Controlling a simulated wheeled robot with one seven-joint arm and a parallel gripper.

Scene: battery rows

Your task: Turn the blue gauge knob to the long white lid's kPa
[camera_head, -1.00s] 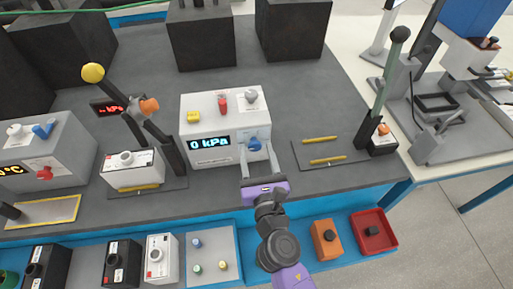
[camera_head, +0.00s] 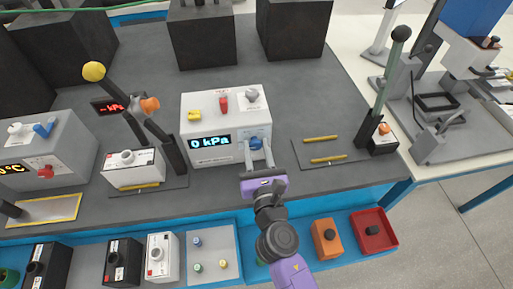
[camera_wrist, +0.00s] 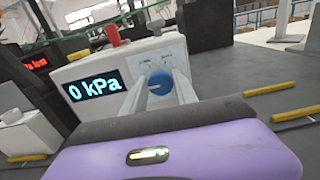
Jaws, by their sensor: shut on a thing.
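The blue gauge knob (camera_head: 257,143) is on the front of a white gauge box (camera_head: 225,105), right of a display (camera_head: 210,143) reading "0 kPa". The same knob (camera_wrist: 160,83) and display (camera_wrist: 96,88) show in the wrist view. My gripper (camera_head: 259,147) reaches the knob from the front, with one finger on each side, shut on it. In the wrist view my fingers (camera_wrist: 160,90) flank the knob. A white box with a light lid (camera_head: 132,158) stands left of the gauge box, and another (camera_head: 162,250) lies at the front. Their lid markings are too small to read.
A lever with a yellow ball (camera_head: 94,71) stands left of the gauge box, near a red display (camera_head: 108,107). A green lever (camera_head: 390,80) stands to the right. Yellow strips (camera_head: 328,159) lie between. A red tray (camera_head: 374,232) sits at the front right.

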